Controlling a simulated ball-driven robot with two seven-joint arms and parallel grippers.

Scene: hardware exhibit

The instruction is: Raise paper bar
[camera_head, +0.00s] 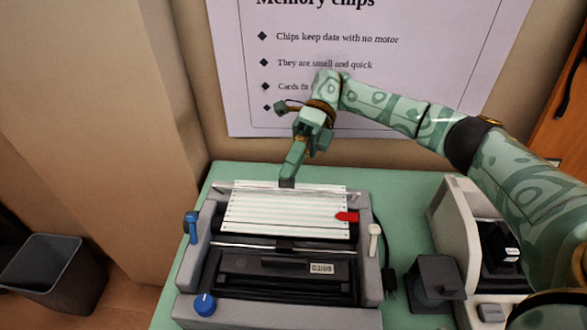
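A grey printer (198,262) stands on the green table with lined white paper (285,212) rising from its back. A shiny bar (232,245) runs across the printer at the paper's lower edge. A thin rod also shows by the paper's top edge, its right end (361,190) sticking out past the paper. My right gripper (288,182) points down at the top middle of the paper, its tips at or just behind that edge. Its fingers look close together; whether they hold anything is unclear. My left gripper is out of view.
The printer has a blue lever (193,228), a white lever (374,240), a blue knob (205,304) and a red pointer (347,216). A grey device (452,215) and a dark box (436,278) stand at right. A poster (400,60) hangs behind. A bin (55,275) is at left.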

